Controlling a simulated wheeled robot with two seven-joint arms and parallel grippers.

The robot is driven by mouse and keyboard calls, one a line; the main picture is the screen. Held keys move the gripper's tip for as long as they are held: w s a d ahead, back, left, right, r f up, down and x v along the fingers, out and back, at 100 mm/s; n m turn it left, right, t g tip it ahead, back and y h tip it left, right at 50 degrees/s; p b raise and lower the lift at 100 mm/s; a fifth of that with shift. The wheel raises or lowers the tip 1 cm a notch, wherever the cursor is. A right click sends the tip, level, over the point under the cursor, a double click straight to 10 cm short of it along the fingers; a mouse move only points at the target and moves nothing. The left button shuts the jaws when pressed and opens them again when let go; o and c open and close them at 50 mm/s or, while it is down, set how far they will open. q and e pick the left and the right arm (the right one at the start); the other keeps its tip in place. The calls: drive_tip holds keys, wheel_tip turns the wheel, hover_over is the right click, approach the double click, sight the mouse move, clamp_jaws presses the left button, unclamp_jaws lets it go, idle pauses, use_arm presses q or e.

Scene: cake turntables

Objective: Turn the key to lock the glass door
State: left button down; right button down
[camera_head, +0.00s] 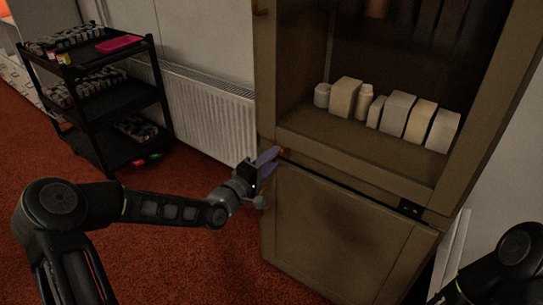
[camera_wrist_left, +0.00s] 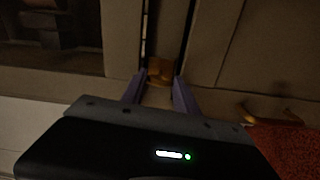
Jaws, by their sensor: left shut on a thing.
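The wooden cabinet's glass door (camera_head: 350,148) has its lower left corner beside my left gripper (camera_head: 274,158). Several pale boxes and jars show behind it. A small brass-coloured key (camera_head: 282,149) is at that corner, at the gripper's fingertips. In the left wrist view the brass key (camera_wrist_left: 160,70) lies between the two purple fingers of my left gripper (camera_wrist_left: 159,88), which is shut on it. The key's tip and the keyhole are hidden. My right gripper is out of view.
Below the glass door is a solid wooden panel (camera_head: 340,230) with a brass handle (camera_wrist_left: 272,112). A white radiator (camera_head: 210,115) stands left of the cabinet. A black shelf cart (camera_head: 105,98) is at the far left. The red carpet (camera_head: 190,260) is open in front.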

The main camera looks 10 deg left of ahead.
use_arm(q)
drive_tip(key=shift+n, duration=0.5)
drive_tip(key=shift+d, duration=0.1)
drive_tip(key=c, duration=0.9)
unclamp_jaws()
drive_tip(key=p+v, duration=0.2)
drive_tip(key=v, duration=0.6)
drive_tip(key=shift+w, duration=0.1)
